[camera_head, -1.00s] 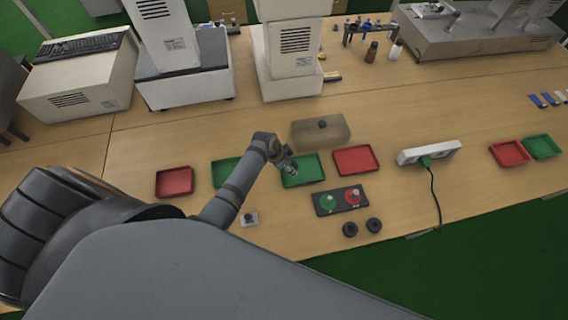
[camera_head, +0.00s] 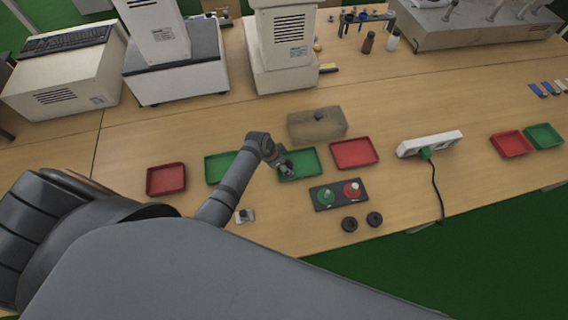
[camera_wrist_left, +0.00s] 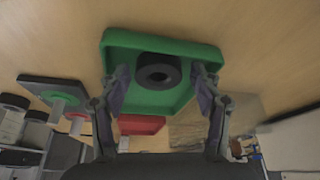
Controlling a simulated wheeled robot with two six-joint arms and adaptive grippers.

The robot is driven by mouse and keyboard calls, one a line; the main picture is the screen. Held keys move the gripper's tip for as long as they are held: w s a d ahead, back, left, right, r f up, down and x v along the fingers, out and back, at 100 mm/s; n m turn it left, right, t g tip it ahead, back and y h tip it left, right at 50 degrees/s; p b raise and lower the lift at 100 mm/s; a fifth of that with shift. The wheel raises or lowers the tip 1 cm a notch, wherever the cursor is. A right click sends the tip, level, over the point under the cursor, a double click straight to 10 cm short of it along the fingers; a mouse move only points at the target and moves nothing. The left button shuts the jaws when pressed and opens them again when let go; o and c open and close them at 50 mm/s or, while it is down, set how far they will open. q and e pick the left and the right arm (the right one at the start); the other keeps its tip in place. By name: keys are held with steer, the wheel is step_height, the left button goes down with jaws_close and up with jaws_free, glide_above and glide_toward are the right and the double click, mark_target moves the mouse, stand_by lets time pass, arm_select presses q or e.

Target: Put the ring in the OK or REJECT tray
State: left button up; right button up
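A black ring (camera_wrist_left: 158,72) lies in a green tray (camera_wrist_left: 180,104), near its middle, in the left wrist view. My left gripper (camera_wrist_left: 162,75) has its fingers spread on either side of the ring, with a gap on both sides. In the head view the left gripper (camera_head: 286,168) is over the green tray (camera_head: 312,172) and hides the ring. A red tray (camera_head: 354,153) stands just right of it. Two more black rings, one (camera_head: 349,224) and another (camera_head: 374,219), lie on the table in front. My right gripper is not in view.
A dark panel (camera_head: 338,205) with a green and a red button sits before the trays. A beige block (camera_head: 317,125) stands behind them. A power strip (camera_head: 430,144) with a cable is to the right. More trays stand left and far right. Machines line the back.

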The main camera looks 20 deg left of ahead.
arm_select(q)
steer(key=shift+r, duration=0.35)
steer(key=v, duration=1.1)
steer(key=shift+s+r, duration=0.2)
steer(key=shift+r, duration=0.15)
steer(key=shift+a, duration=0.15)
